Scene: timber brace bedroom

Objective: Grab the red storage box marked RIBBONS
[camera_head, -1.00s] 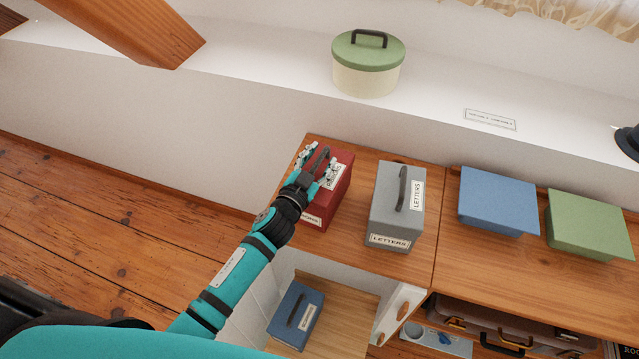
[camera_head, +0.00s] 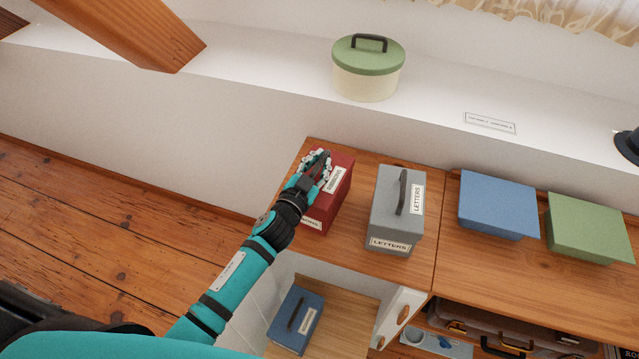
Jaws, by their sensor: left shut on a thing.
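The red storage box (camera_head: 337,198) stands on the wooden cabinet top, left of the grey box. A white label reading RIBBONS shows on its lid, and another on its front is partly covered by my arm. My left gripper (camera_head: 318,168) is over the lid, shut on the box's dark handle, which the fingers largely hide. The box still appears to rest on the cabinet top. My right gripper is not in view.
A grey LETTERS box (camera_head: 394,222) stands just right of the red box. Blue (camera_head: 498,203) and green (camera_head: 588,228) boxes are further right. A green-lidded round tin (camera_head: 367,72) is on the white ledge behind. A blue box (camera_head: 297,320) sits lower, in the open compartment.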

